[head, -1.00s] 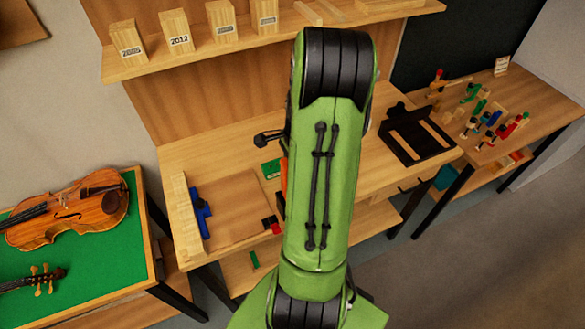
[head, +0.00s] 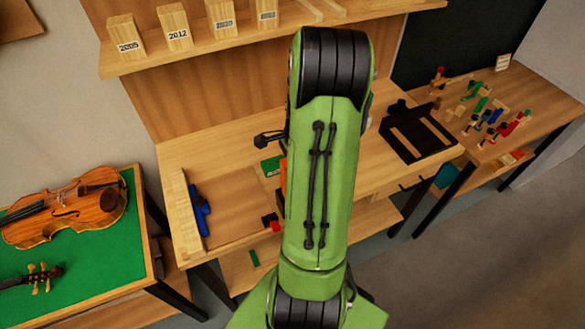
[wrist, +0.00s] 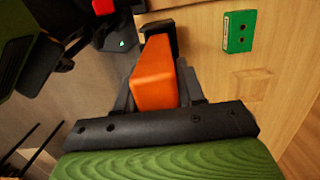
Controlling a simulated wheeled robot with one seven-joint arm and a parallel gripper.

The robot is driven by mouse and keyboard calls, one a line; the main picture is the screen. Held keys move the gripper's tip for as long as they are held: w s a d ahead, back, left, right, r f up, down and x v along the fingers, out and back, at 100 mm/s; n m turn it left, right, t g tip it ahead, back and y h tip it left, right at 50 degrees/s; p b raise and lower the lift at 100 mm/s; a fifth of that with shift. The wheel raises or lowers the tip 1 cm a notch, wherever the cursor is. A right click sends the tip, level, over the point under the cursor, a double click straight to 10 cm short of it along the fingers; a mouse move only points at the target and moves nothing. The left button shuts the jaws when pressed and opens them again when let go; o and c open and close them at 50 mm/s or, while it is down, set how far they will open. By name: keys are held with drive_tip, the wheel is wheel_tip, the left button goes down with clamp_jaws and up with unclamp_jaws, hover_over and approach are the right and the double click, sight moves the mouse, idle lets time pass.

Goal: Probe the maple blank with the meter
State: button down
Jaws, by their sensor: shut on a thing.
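In the wrist view my gripper (wrist: 158,88) is shut on an orange block-shaped body, which I take to be the meter (wrist: 154,72). A black part shows at its far end. A sliver of orange (head: 283,172) shows beside my arm in the head view, where my gripper is hidden. A flat pale wooden rectangle (wrist: 251,86) lies on the bench to the right in the wrist view. It may be the maple blank, but I cannot tell. The meter appears apart from it.
A green piece with two dark spots (wrist: 239,31) lies on the bench. A blue tool (head: 200,211) sits at the bench's left. A black frame (head: 418,133) lies at the right. Labelled wood blocks (head: 175,27) stand on the shelf. A violin (head: 70,208) rests on the left table.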

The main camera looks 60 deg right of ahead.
drive_tip(key=shift+f+b, duration=1.3)
drive_tip(key=shift+f, duration=0.4)
drive_tip(key=c, duration=0.6)
unclamp_jaws()
drive_tip(key=shift+r, duration=0.15)
drive_tip(key=r+p, duration=0.1)
drive_tip(key=r, duration=0.4)
drive_tip(key=d+r, duration=0.1)
drive_tip(key=r, duration=0.4)
drive_tip(key=s+r+p, duration=0.1)
drive_tip(key=r, duration=0.4)
drive_tip(key=shift+d+r+p, duration=0.25)
drive_tip(key=shift+d+p, duration=0.05)
drive_tip(key=shift+d, duration=0.05)
